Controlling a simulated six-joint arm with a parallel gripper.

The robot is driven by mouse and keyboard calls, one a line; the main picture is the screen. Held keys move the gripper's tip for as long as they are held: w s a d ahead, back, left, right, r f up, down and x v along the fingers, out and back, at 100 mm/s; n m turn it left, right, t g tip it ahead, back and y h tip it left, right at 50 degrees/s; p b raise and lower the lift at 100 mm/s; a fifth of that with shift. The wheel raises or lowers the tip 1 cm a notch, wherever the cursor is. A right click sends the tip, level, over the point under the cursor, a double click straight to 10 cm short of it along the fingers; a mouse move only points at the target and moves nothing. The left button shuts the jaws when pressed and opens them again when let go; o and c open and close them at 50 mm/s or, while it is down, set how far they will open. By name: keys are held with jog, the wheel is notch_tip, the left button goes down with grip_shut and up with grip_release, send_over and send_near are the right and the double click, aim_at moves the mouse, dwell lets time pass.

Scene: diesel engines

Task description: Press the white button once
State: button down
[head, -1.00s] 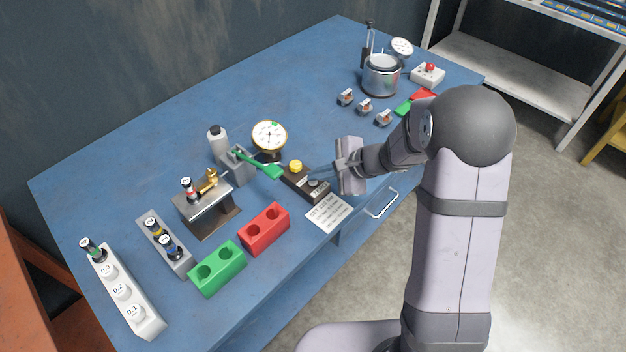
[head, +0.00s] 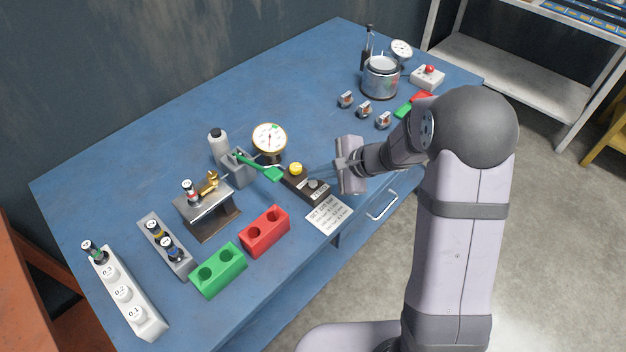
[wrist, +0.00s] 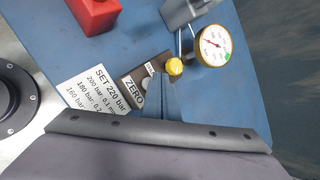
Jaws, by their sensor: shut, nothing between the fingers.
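A dark block (head: 293,183) stands near the table's front edge, with a yellow knob (head: 295,168) at one end. A small pale grey-white button (head: 313,184) sits at its other end. In the wrist view the button (wrist: 148,82) shows beside a "ZERO" label (wrist: 134,91), partly hidden by my fingers. My gripper (head: 324,175) is shut and empty, its fingers pointing at the block. In the wrist view the fingertips (wrist: 162,78) appear close beside the button. I cannot tell whether they touch it.
A dial gauge (head: 269,138) and a green lever (head: 260,166) stand beside the block. A printed card (head: 329,213) lies in front. Red (head: 264,231) and green (head: 218,270) two-hole holders are to the left. A red-button box (head: 428,77) stands at the back right.

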aim_at(317, 189)
jog(key=shift+r, duration=0.3)
notch_tip(317, 189, up, 5)
jog(key=p, duration=0.3)
jog(key=shift+f+p, duration=0.1)
jog(key=shift+p, duration=0.25)
dwell(0.8)
